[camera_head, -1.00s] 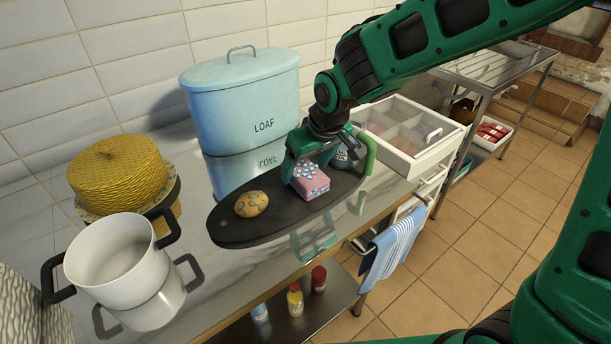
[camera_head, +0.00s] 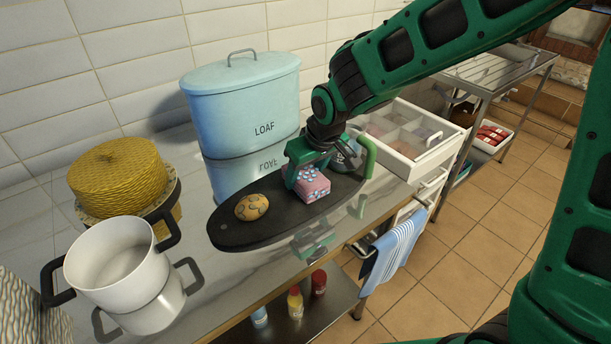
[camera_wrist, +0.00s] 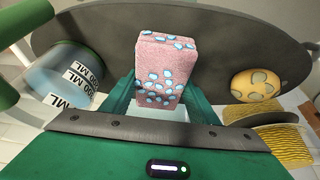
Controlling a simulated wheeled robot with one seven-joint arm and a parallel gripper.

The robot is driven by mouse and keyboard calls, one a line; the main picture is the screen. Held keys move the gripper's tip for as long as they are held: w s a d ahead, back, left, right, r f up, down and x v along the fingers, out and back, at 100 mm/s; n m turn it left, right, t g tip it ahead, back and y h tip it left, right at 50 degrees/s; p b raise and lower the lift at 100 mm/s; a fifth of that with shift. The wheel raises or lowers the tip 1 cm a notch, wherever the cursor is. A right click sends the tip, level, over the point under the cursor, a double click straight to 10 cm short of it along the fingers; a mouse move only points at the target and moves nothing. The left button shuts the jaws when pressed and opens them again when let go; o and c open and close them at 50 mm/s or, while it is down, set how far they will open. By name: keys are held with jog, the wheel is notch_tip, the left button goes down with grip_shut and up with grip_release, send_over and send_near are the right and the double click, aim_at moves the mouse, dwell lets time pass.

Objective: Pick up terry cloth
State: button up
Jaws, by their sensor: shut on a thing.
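The terry cloth (camera_head: 313,186) is a pink, block-shaped folded piece with light blue spots. It is at the right part of a dark oval board (camera_head: 236,228) on the metal counter. My gripper (camera_head: 306,176) is above the board, shut on the cloth. In the wrist view the cloth (camera_wrist: 164,68) stands out between the green fingers (camera_wrist: 150,98), with the board behind it. I cannot tell whether its underside touches the board.
A round spotted cookie (camera_head: 252,207) lies on the board's left part. A measuring beaker (camera_wrist: 68,88) and a green object (camera_head: 368,157) are close beside the gripper. A blue LOAF bin (camera_head: 240,105) stands behind. A white pot (camera_head: 117,262) and yellow woven hat (camera_head: 118,172) are left.

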aim_at(305, 173)
jog(key=shift+r, duration=0.55)
notch_tip(305, 173, up, 3)
jog(key=shift+f, duration=0.1)
jog(key=s+a+r, duration=0.2)
jog(key=a+r, duration=0.5)
jog(key=a, duration=0.4)
jog(key=shift+a, duration=0.2)
jog(key=shift+s, duration=0.1)
